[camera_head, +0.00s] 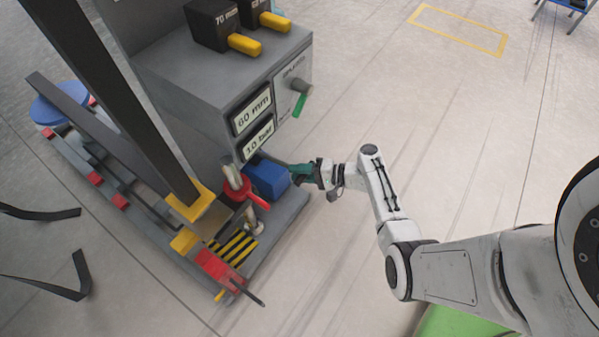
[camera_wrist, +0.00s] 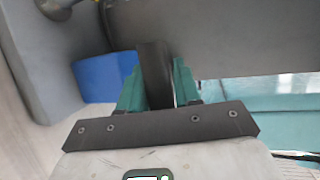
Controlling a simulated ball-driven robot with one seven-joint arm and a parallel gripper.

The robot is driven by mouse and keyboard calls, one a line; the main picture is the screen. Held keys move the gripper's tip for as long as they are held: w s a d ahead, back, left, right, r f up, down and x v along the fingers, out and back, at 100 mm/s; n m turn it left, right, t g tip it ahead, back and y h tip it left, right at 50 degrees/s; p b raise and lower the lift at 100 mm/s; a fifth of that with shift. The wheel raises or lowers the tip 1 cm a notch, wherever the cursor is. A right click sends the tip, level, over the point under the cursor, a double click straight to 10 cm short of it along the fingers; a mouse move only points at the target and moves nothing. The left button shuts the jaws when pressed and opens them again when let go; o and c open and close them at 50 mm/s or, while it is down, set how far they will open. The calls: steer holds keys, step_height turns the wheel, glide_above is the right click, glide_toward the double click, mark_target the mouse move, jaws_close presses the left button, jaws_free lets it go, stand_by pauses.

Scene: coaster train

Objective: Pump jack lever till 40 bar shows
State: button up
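The grey jack console (camera_head: 215,100) has two displays. The upper one (camera_head: 251,111) reads 60 mm and the lower one (camera_head: 258,138) reads 10 bar. A blue box (camera_head: 267,178) sits low beside the console; blue also shows in the wrist view (camera_wrist: 105,76). My gripper (camera_head: 299,173), with teal fingers, is just right of the blue box. In the wrist view its fingers (camera_wrist: 160,92) lie on both sides of a dark upright bar (camera_wrist: 153,70), apparently the jack lever, and seem to press on it. The bar's lower end is hidden by the gripper.
A green-handled valve (camera_head: 300,103) sticks out of the console's side. Yellow-handled black blocks (camera_head: 213,25) stand on top. A red-handled collar (camera_head: 257,200), a striped plate (camera_head: 235,246) and a red block (camera_head: 218,268) are on the base.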

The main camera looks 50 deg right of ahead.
jaws_close()
steer(key=shift+r, duration=0.1)
